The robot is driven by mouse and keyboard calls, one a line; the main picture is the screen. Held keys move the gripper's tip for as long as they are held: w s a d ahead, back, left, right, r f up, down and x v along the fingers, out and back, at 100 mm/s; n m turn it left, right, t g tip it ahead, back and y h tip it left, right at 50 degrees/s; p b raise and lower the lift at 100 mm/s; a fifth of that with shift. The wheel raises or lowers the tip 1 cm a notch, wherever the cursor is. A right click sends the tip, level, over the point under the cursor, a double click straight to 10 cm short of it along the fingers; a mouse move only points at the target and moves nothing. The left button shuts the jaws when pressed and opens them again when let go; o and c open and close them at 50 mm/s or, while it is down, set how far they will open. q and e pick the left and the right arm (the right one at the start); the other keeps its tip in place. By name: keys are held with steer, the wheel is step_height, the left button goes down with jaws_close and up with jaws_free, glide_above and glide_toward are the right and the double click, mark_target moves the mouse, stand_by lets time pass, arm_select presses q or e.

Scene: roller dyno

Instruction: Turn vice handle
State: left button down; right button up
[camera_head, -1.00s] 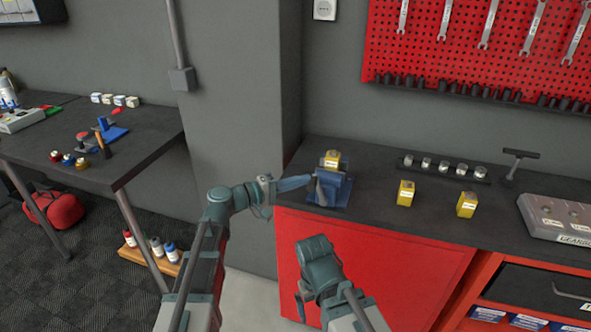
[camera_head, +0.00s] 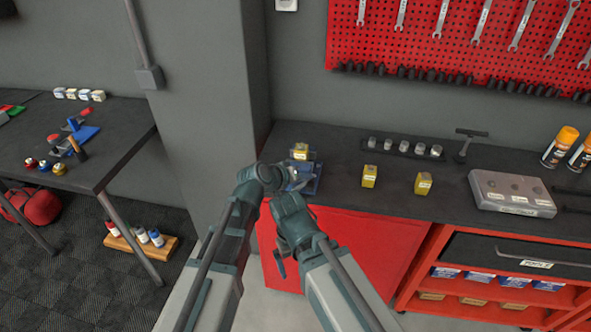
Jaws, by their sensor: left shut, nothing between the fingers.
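The blue vice (camera_head: 313,184) stands at the front left edge of the dark bench top, with a yellow block (camera_head: 300,152) at its top. My arms cover much of the vice, and I cannot make out its handle. My left gripper (camera_head: 294,182) is at the near side of the vice, shut and empty, partly hidden by its own wrist. I cannot tell whether it touches the vice. My right wrist is just in front of the vice, below and right of the left one. The fingers of the right gripper cannot be made out.
Two yellow blocks (camera_head: 369,177) (camera_head: 423,184) stand on the bench to the right, before a dark rack of sockets (camera_head: 404,149). A T-shaped tool (camera_head: 468,143) and a grey case (camera_head: 511,193) are further right. A grey wall column (camera_head: 207,120) rises left of the bench.

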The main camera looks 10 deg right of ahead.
mark_target(313, 185)
arm_select(q)
steer(key=shift+s+d+f+b, duration=0.4)
steer(key=shift+d+f, duration=0.1)
steer(key=shift+d, duration=0.2)
steer(key=shift+s+d+f, duration=0.1)
steer(key=shift+d+f, duration=0.05)
steer(key=shift+d, duration=0.4)
steer(key=p+v, duration=0.7)
steer(key=v, duration=0.7)
steer(key=shift+p, duration=0.3)
